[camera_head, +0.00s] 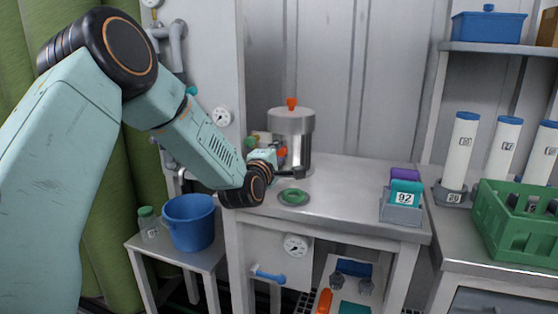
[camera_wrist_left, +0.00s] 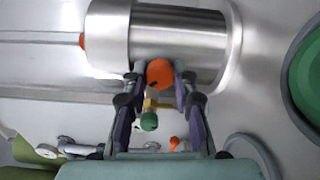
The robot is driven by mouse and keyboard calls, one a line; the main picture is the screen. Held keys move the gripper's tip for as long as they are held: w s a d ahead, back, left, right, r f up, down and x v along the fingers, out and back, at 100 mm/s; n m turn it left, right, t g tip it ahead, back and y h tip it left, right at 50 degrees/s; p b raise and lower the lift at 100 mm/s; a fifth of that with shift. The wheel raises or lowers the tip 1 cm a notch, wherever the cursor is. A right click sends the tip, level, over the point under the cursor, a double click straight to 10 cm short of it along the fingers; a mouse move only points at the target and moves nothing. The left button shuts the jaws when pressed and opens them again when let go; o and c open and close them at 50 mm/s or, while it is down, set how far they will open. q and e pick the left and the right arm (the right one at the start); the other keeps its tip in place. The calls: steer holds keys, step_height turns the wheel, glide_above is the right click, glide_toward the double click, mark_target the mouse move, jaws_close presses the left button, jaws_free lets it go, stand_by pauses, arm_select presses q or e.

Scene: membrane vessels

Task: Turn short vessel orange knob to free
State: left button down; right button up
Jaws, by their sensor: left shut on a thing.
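The short vessel (camera_head: 293,128) is a steel cylinder with a pale lid and an orange piece on top (camera_head: 291,103). It stands upright on the grey bench. An orange knob (camera_head: 283,151) sits low on its side, partly hidden by my left gripper (camera_head: 279,163). In the left wrist view the vessel (camera_wrist_left: 185,45) lies sideways. There the orange knob (camera_wrist_left: 159,74) is between the two fingertips of my left gripper (camera_wrist_left: 160,82), which are shut on it. The knob's exact turn angle cannot be told. My right gripper is not in view.
A green round dish (camera_head: 294,198) lies on the bench in front of the vessel. A green-capped fitting (camera_wrist_left: 149,121) is close behind the fingers. A labelled grey holder (camera_head: 400,214) stands to the right, with clear bench between. A blue bucket (camera_head: 190,225) is at left.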

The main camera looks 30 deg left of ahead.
arm_select(q)
steer(key=n+b, duration=0.1)
steer(key=n, duration=0.1)
steer(key=n+b, duration=0.2)
steer(key=n, duration=0.1)
steer(key=shift+d+f+n+b, duration=0.1)
steer(key=shift+f+n+b, duration=0.2)
steer(key=shift+b, duration=0.05)
steer(key=shift+r+n+b, duration=0.1)
steer(key=shift+n+b, duration=1.4)
steer(key=shift+n, duration=0.7)
steer(key=shift+r, duration=0.1)
steer(key=c, duration=1.1)
jaws_free()
steer(key=shift+r, duration=0.1)
steer(key=shift+o, duration=0.2)
steer(key=v, duration=1.2)
steer(key=shift+s, duration=0.1)
